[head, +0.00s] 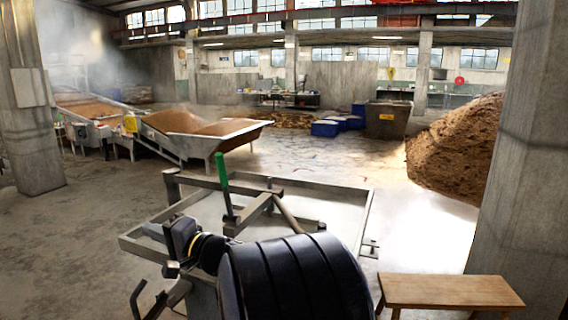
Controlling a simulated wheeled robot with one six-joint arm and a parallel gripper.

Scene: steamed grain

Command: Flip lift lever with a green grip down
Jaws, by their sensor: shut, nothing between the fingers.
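A lever with a green grip (221,170) stands nearly upright over the metal frame in front of me, its grip at the top. Its dark shaft runs down to the crossbar of the frame. My gripper (172,269) is shut and empty at the end of my black sleeved arm, low and to the left of the lever. It is apart from the green grip. My arm covers the near part of the frame, and the lever's base is only partly clear.
The grey metal tray frame (345,207) surrounds the lever, with bars across it. A wooden bench (450,291) stands at the lower right, beside a concrete pillar (528,160). A brown grain heap (458,150) lies behind. Open floor extends on the left.

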